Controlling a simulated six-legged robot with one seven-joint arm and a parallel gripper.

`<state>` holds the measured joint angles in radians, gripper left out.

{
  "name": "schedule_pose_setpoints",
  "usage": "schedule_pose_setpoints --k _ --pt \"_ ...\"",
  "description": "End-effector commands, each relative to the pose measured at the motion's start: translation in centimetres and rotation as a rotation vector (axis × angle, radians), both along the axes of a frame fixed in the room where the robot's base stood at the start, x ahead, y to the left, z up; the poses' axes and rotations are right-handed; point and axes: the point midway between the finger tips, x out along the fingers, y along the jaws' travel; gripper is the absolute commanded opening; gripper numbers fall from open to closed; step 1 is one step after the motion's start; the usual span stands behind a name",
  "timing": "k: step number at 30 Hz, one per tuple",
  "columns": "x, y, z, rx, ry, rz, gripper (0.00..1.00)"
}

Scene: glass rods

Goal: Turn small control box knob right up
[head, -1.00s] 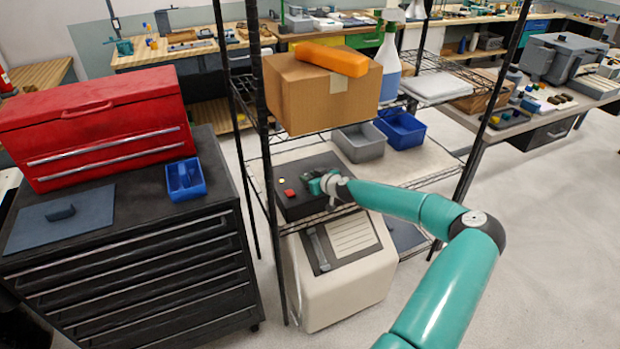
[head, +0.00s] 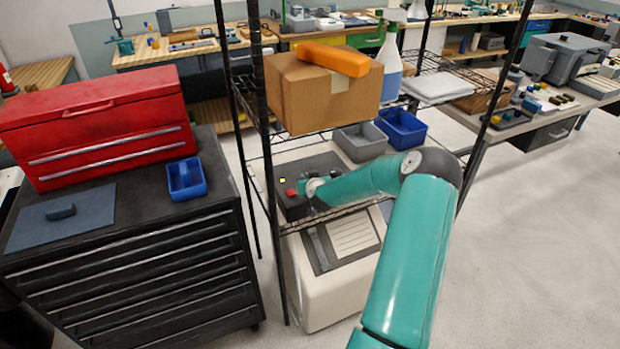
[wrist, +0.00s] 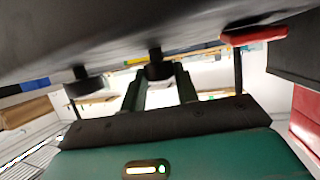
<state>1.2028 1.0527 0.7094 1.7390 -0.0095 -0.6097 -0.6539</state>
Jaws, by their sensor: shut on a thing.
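The small control box (head: 322,163) is a dark box on the middle wire shelf. A red button (head: 291,192) shows on its top in the head view, and it also shows at the upper right of the wrist view (wrist: 254,36). My gripper (head: 304,183) is at the box's top face, left of its middle. In the wrist view my gripper's fingers (wrist: 158,78) are on either side of a black knob (wrist: 157,66), shut on it. Another black knob (wrist: 86,84) is to the left, clear of the fingers. My arm hides the box's right part.
A cardboard box (head: 318,95) with an orange case (head: 333,59) stands on the shelf above. Grey (head: 361,142) and blue (head: 402,128) bins are behind my arm. A black shelf post (head: 262,130) is close on the left. A red toolbox (head: 95,125) stands farther left.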

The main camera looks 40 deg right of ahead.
Motion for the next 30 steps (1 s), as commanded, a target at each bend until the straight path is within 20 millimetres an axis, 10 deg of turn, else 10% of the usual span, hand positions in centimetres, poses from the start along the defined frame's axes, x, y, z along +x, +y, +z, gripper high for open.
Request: schedule_pose_setpoints --k 30 --pt "0.40 0.41 0.01 0.000 0.000 -0.365 0.07"
